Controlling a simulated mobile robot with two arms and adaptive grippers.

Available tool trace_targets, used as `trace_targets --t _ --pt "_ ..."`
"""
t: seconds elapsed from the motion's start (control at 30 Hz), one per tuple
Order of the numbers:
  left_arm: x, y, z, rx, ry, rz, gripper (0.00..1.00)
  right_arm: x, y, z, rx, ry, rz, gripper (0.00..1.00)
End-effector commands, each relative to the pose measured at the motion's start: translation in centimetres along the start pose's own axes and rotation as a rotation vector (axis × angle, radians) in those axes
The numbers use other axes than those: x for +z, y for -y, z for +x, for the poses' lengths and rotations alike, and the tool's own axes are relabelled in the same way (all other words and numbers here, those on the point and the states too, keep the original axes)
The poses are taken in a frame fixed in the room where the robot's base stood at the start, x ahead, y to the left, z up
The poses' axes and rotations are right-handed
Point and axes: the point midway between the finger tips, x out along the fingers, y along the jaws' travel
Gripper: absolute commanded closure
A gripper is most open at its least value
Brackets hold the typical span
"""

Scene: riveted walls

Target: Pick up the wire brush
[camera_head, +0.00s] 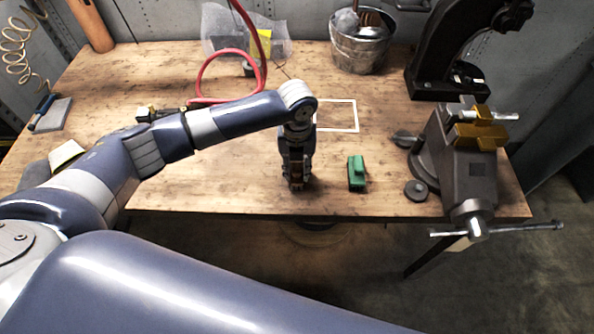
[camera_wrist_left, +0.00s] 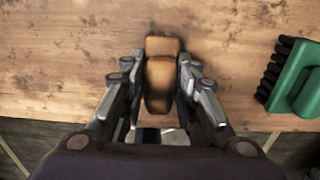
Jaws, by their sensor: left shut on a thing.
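My left gripper (camera_head: 297,183) points down near the front edge of the wooden workbench (camera_head: 230,185). In the left wrist view the fingers (camera_wrist_left: 160,92) are shut on a brown, wood-like block (camera_wrist_left: 159,82), seemingly the wire brush. Its underside and any bristles are hidden, and I cannot tell whether it still touches the bench. In the head view it is mostly hidden by the gripper. My right gripper is not in view.
A green brush-like block (camera_head: 356,173) with dark bristles lies just right of the gripper. A vise (camera_head: 465,165) stands farther right. A metal bucket (camera_head: 360,45), a white square outline (camera_head: 343,101) and a red hose (camera_head: 203,75) are farther back.

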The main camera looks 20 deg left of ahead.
Motion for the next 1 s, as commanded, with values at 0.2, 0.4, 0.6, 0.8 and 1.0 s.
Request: trace_targets --t 0.2,0.4,0.6,0.8,1.0 --pt "0.0 0.0 -0.1 0.000 0.001 -0.001 0.98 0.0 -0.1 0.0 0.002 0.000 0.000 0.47" --pt "0.1 0.1 -0.8 -0.002 0.002 0.000 0.98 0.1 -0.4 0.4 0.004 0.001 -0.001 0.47" --pt "0.2 0.1 -3.2 -0.003 0.004 0.001 0.98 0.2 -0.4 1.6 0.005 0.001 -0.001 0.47" --pt "-3.3 2.6 -3.6 -0.004 -0.001 0.007 0.98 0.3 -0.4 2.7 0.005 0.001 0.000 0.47" --pt "-7.7 5.9 -4.1 -0.005 0.000 0.008 0.98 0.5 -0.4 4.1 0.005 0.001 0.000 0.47"
